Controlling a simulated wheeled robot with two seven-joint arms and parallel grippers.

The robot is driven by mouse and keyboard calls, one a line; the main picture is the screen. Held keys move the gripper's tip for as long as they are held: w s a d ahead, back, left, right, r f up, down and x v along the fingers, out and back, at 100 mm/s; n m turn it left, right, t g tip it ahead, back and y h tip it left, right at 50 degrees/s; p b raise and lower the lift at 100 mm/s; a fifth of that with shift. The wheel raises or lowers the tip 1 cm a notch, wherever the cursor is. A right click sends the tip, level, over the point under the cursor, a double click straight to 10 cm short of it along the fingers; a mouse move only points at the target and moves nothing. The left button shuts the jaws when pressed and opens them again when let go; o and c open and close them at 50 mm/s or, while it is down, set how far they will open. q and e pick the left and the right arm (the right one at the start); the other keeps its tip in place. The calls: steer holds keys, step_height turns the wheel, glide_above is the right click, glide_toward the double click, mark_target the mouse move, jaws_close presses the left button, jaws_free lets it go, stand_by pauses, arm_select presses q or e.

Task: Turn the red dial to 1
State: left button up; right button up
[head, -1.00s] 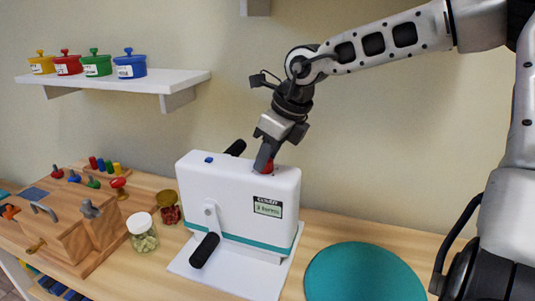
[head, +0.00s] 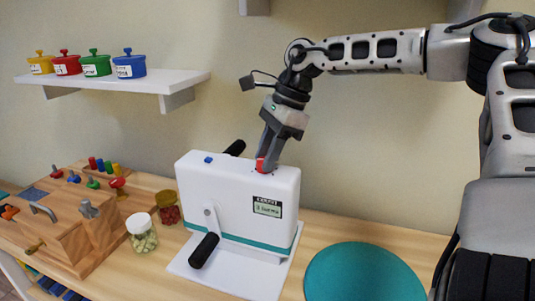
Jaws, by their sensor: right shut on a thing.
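The red dial (head: 261,165) sits on top of a white machine (head: 225,195), near its right end. My right gripper (head: 264,163) comes down on the dial from above and is shut on it. The fingers hide part of the dial, and I cannot read any numbers around it. The machine has a small display (head: 267,206) on its front, whose text is too small to read surely. My left gripper is not in view.
A black crank handle (head: 204,250) sticks out from the machine's front. Two jars (head: 142,240) and a wooden activity board (head: 70,235) stand to the left. A teal round mat (head: 362,275) lies to the right. A shelf (head: 130,84) with several coloured pots hangs above.

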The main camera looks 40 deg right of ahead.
steer(key=shift+n, duration=0.6)
steer(key=shift+g, duration=0.3)
steer(key=o, duration=1)
steer(key=v, duration=0.7)
steer(key=shift+d+r+b, duration=0.15)
steer(key=shift+r+b, duration=0.15)
steer(key=shift+f, duration=0.1)
